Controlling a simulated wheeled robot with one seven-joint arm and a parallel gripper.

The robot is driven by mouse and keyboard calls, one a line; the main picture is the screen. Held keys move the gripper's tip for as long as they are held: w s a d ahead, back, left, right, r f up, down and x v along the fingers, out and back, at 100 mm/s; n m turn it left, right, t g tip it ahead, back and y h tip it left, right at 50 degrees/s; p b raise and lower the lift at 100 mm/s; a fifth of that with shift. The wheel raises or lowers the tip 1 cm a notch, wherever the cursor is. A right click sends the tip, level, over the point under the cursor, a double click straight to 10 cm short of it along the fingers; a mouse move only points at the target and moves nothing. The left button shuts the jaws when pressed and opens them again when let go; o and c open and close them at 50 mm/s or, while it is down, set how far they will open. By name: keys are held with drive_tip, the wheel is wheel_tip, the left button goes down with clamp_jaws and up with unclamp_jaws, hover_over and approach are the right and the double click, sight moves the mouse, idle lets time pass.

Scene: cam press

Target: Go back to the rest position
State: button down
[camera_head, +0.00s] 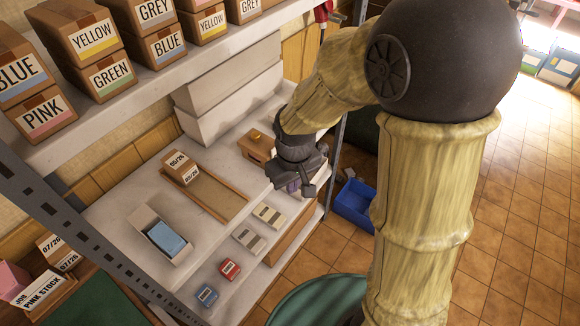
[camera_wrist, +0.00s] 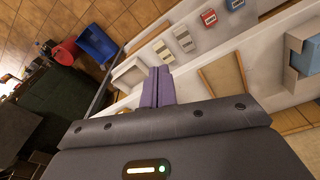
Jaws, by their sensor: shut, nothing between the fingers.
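My gripper (camera_head: 296,186) hangs over the right end of the white bench (camera_head: 125,205) in the head view, at the end of my bent arm. In the wrist view the two purple fingers (camera_wrist: 158,88) are together, with nothing between them. In the head view the gripper is just right of and in front of a small wooden box with an orange knob (camera_head: 257,148). The gripper partly hides that end of the bench. I cannot tell its exact height above the surface.
A wooden tray (camera_head: 222,197) holds a carton marked 05/26 (camera_head: 180,167). A white open box (camera_head: 146,221) holds a blue block (camera_head: 166,239). Red (camera_head: 229,268) and blue (camera_head: 207,295) small boxes line the front. A shelf (camera_head: 160,58) with cartons overhangs. A blue bin (camera_head: 356,204) stands on the floor.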

drive_tip(key=s+d+r+m+t, duration=0.1)
drive_tip(key=s+d+m, duration=0.4)
drive_tip(key=d, duration=0.6)
drive_tip(key=shift+d+r, duration=0.2)
drive_tip(key=shift+r, duration=0.4)
